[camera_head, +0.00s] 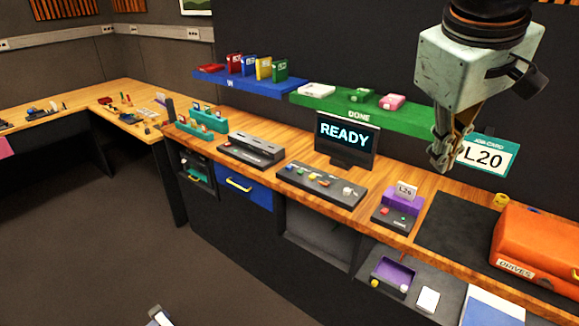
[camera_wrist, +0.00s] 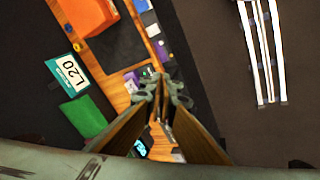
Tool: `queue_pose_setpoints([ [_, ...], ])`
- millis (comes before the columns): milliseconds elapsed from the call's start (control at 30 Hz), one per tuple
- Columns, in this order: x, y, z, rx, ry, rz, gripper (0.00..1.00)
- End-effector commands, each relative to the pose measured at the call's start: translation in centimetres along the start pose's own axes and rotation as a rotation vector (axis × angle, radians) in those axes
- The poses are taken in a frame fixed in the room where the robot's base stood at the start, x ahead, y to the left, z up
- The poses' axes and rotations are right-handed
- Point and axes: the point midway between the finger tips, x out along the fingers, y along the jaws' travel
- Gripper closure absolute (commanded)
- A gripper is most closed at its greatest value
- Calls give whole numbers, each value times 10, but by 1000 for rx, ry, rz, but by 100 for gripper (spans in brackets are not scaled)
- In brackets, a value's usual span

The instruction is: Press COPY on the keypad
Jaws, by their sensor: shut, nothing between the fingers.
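A dark panel (camera_head: 322,184) with several small coloured buttons and a pale knob or ball lies on the bench in front of a monitor (camera_head: 347,138) reading READY. A smaller dark unit (camera_head: 391,222) with a purple holder, a white card and red and green buttons stands to its right. No COPY label is legible on either. My gripper (camera_head: 441,166) is shut and empty, pointing down, high above the right part of the bench. In the wrist view my fingertips (camera_wrist: 163,95) meet and partly hide the bench and panels below.
Blue (camera_head: 250,83) and green (camera_head: 365,112) shelves hold coloured items behind the bench. A job card (camera_head: 487,156) reads L20. An orange case (camera_head: 545,244) sits at the right. A grey slotted unit (camera_head: 252,149) stands left of the button panel. The bench front between them is clear.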

Motion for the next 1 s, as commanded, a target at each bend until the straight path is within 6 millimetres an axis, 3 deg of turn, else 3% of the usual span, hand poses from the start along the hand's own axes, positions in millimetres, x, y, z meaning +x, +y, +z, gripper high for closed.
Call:
queue_pose_setpoints([
  [1000, 55, 32, -154, -327, -16, 111, 100],
])
